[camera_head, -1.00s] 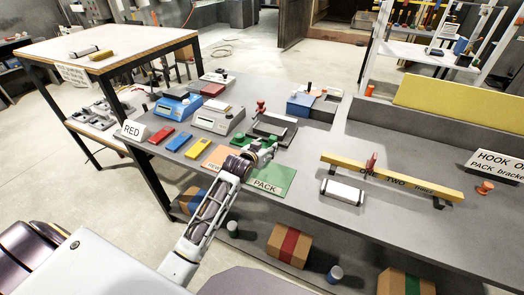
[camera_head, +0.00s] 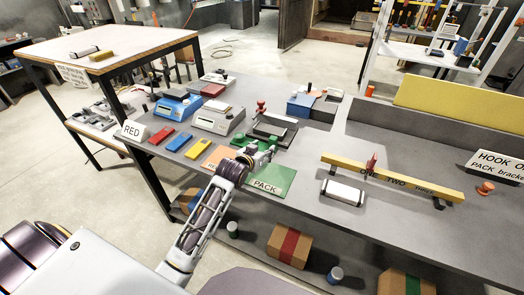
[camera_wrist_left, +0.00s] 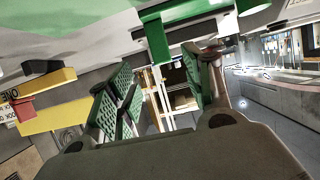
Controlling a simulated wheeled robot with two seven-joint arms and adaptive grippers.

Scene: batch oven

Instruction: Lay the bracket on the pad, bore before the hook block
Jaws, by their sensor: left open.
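The green pad (camera_head: 271,183), marked PACK, lies near the front edge of the grey bench. My left gripper (camera_head: 262,157) is just behind and above it in the head view. In the left wrist view, its green-faced fingers (camera_wrist_left: 160,95) stand apart, with nothing clearly held between them. A green part (camera_head: 241,141) lies just beyond the gripper, partly hidden by it; I cannot tell whether it is the bracket. A green shape (camera_wrist_left: 157,42) shows beyond the fingers in the wrist view. Bore and hook block cannot be made out. My right gripper is out of view.
An orange pad (camera_head: 215,156) lies left of the green pad. A yellow bar (camera_head: 405,184), marked ONE TWO, stands to the right, with a white block (camera_head: 343,192) before it. Scales (camera_head: 218,118) and trays (camera_head: 272,129) stand behind. Bare bench lies at the right front.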

